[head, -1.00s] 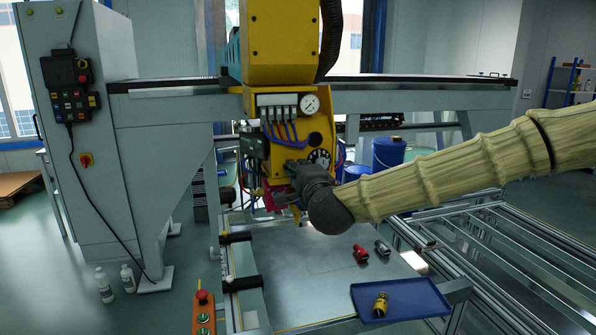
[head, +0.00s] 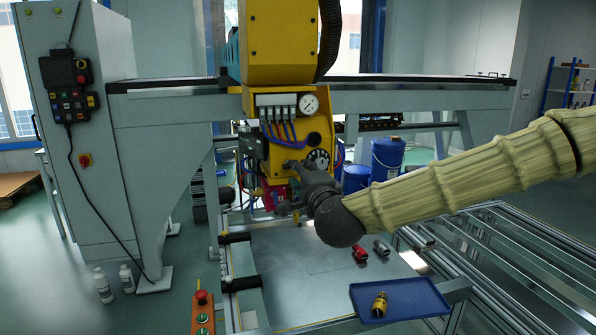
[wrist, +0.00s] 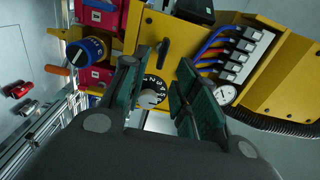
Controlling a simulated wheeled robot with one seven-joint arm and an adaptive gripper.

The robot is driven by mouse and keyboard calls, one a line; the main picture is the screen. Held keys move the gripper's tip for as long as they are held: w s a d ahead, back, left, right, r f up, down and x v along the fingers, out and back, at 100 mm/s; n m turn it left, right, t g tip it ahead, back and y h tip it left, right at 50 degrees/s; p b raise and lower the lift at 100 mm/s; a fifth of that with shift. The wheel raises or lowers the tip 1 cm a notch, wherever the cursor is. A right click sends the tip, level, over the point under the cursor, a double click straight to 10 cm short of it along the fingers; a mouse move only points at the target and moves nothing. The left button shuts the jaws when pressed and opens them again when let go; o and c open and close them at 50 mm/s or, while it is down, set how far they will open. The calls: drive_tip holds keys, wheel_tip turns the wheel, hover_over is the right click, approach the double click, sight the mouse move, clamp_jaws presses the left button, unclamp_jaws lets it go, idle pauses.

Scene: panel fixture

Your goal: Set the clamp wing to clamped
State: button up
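A black wing-shaped lever (wrist: 163,48) sits on the yellow panel in the wrist view and looks like the clamp wing; no label for its setting is readable. Below it is a numbered dial (wrist: 150,90) with a pale round knob, which shows in the head view too (head: 318,158). My gripper (wrist: 158,92) is open and empty, its green-padded fingers spread on either side of the dial in the picture. In the head view my gripper (head: 284,188) is in front of the lower part of the yellow panel. No contact with the lever is visible.
A pressure gauge (head: 309,104) and blue hoses are on the panel. A blue ringed knob (wrist: 88,50) and an orange handle (wrist: 57,70) are beside it. Below, a blue tray (head: 410,298) holds a yellow part (head: 380,304). Red (head: 360,254) and grey (head: 382,249) parts lie on the plate.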

drive_tip(key=v, duration=0.8)
wheel_tip(320, 180, down, 20)
drive_tip(key=s+n+g+p, duration=0.1)
drive_tip(key=s+n+g, duration=0.1)
drive_tip(key=n+g, duration=0.15)
drive_tip(key=s+d+f+n+g+h, duration=0.1)
drive_tip(key=s+f+g, duration=0.15)
drive_tip(key=f, duration=0.45)
drive_tip(key=s+d+f+n+g+p, duration=0.1)
drive_tip(key=s+d+f+n, duration=0.1)
drive_tip(key=s+f, duration=0.35)
drive_tip(key=s+d+f+n+g+h, duration=0.1)
drive_tip(key=f+g, duration=0.1)
drive_tip(key=f, duration=0.7)
drive_tip(key=s+d+f+n+g+h, duration=0.1)
drive_tip(key=s+d+f+n+g, duration=0.1)
drive_tip(key=s+d+f, duration=0.4)
drive_tip(key=s+d+f+n+g+h+p, duration=0.1)
drive_tip(key=s+d+f, duration=0.5)
drive_tip(key=s, duration=0.7)
drive_tip(key=s+d+f+n+g+h+p, duration=0.1)
drive_tip(key=s+d+f+n+g, duration=0.2)
drive_tip(key=s, duration=0.6)
wheel_tip(320, 180, down, 4)
drive_tip(key=d+g, duration=0.2)
drive_tip(key=d, duration=0.1)
drive_tip(key=shift+s+f+n+h, duration=0.2)
drive_tip(key=shift+s+n+h, duration=0.1)
drive_tip(key=shift+s+n, duration=0.1)
